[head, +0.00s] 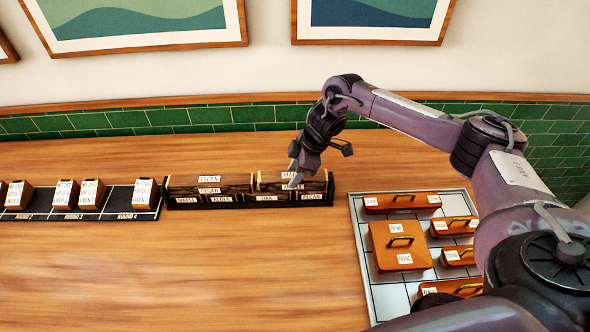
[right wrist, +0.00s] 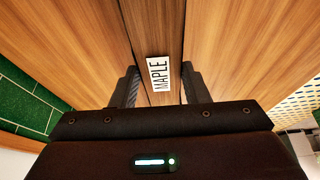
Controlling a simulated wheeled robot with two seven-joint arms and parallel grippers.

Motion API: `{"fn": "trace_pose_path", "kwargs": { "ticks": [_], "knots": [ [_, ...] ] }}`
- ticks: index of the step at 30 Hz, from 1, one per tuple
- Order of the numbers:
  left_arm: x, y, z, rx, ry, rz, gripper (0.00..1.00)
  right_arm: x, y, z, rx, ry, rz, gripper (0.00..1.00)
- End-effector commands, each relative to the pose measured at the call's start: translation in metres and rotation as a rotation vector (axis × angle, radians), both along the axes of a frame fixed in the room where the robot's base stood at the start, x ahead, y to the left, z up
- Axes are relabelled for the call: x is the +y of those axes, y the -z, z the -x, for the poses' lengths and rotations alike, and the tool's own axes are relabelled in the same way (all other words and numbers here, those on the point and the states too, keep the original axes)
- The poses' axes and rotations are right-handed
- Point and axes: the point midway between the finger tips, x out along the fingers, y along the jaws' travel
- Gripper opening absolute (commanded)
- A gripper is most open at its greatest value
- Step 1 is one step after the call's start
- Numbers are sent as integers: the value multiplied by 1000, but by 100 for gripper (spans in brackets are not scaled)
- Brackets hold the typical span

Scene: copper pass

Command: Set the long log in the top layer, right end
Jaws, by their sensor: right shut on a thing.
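A long dark-barked log (head: 268,187) with a label starting "MA" lies along the right end of the black rack (head: 184,206). In the right wrist view the log (right wrist: 162,25) reads MAPLE and runs between the two fingers. My right gripper (head: 294,178) comes down from above and is shut on it. A log labelled PECAN (head: 236,181) sits to its left at about the same height, with a small gap between them. Labels along the rack's front are partly legible. I cannot tell whether the held log bears on what lies below. My left gripper is not in view.
A pale tray (head: 363,267) with several orange handled lids labelled DONE (head: 386,236) lies to the right, under my right arm. A black strip (head: 117,204) with round labels and several labelled blocks (head: 144,197) is at the left. The front of the wooden counter (head: 200,275) is clear.

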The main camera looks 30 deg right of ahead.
Motion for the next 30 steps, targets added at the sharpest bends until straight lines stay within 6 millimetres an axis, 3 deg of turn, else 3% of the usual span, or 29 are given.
{"fn": "trace_pose_path", "kwargs": {
  "ticks": [2, 3, 8, 16, 22, 30],
  "knots": [
    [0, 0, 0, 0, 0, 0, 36, 0, -1, -1, -2, -1, -1, 12],
    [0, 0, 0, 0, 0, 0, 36, 0, 0, 0, 0, 0, 0, 44],
    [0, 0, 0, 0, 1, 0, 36, 0, 0, 0, -1, -1, 1, 63],
    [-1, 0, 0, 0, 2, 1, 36, 0, -1, 0, -1, -1, 1, 63],
    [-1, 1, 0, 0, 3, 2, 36, -3, -18, 0, -5, 0, 0, 63],
    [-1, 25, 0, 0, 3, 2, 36, -24, -73, 10, -8, 0, 1, 63]
  ]
}}
